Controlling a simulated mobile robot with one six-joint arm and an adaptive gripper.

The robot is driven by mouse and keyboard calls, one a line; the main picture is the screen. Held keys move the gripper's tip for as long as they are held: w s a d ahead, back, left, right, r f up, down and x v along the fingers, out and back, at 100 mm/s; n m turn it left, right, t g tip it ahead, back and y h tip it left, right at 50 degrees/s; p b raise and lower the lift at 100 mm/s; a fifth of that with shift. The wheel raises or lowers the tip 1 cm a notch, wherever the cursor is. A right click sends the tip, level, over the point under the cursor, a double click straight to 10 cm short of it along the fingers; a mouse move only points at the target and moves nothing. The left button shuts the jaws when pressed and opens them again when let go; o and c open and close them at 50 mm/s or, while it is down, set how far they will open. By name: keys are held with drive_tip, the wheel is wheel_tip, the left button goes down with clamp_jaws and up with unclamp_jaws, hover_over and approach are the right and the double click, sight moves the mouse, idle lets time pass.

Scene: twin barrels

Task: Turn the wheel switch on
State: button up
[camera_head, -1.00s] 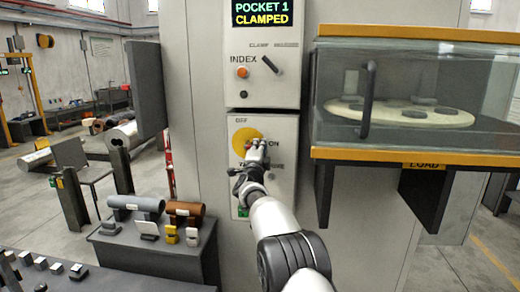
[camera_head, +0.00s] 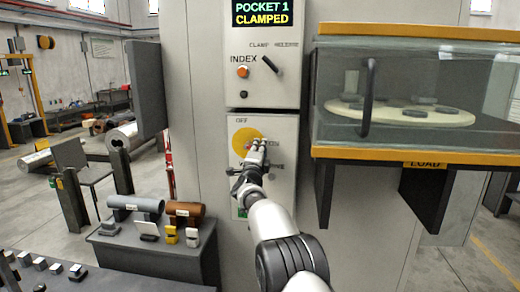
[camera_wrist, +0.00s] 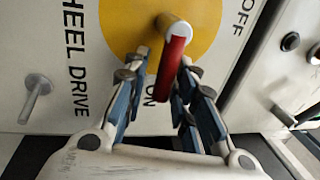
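The wheel switch is a yellow disc (camera_head: 240,137) on the grey panel, marked OFF and ON. In the wrist view the disc (camera_wrist: 208,22) carries a round stub with a red handle (camera_wrist: 172,68). The handle points down the picture, its end beside the word ON. My gripper (camera_wrist: 164,66) has its blue-padded fingers on either side of the handle. They stand apart, with a small gap showing on the left; contact on the right is unclear. In the head view my gripper (camera_head: 256,146) is at the disc's lower right and hides the handle.
Above are an orange INDEX button (camera_head: 242,72), a black clamp lever (camera_head: 271,64) and a display (camera_head: 262,14) reading POCKET 1 CLAMPED. A glass-fronted box (camera_head: 440,85) with a round turntable (camera_head: 440,117) juts out at right. A low stand (camera_head: 150,255) with two barrels is at lower left.

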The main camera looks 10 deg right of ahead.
drive_tip(key=shift+o, duration=0.6)
drive_tip(key=shift+r, duration=0.1)
drive_tip(key=shift+s, duration=0.1)
drive_tip(key=v, duration=1.1)
drive_tip(key=shift+s+a, duration=0.2)
drive_tip(key=shift+s, duration=0.15)
